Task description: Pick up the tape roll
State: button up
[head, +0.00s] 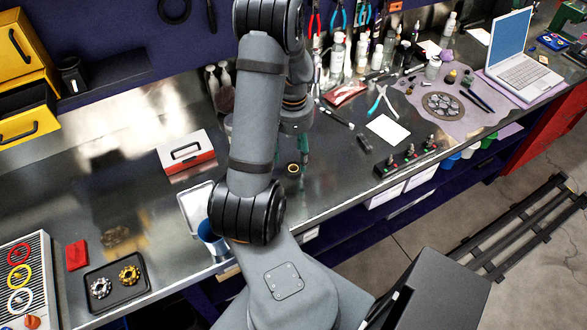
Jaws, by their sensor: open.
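A small ring that looks like the tape roll (293,168) lies on the metal bench, just right of my forearm, with a dark outside and a pale centre. My gripper (291,153) hangs above the bench close behind it in the picture, pointing down. Its right finger shows as a dark green strip; the rest is largely hidden behind my arm. The jaws are open and nothing shows between them. I cannot tell how high the fingertips are above the ring.
A red and white toolbox (187,154) stands to the left. A blue cup (212,238) and a pale tray (193,207) are beside my elbow. A black rack (408,160) with small parts, a white sheet (388,130) and pliers (377,101) lie to the right. Bottles line the back.

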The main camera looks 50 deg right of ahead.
aim_at(293, 171)
notch_tip(293, 171, down, 4)
jog(key=shift+f+p, duration=0.15)
jog(key=shift+p, duration=0.35)
jog(key=shift+a, duration=0.1)
jog(key=shift+c, duration=0.5)
jog(key=c, duration=1)
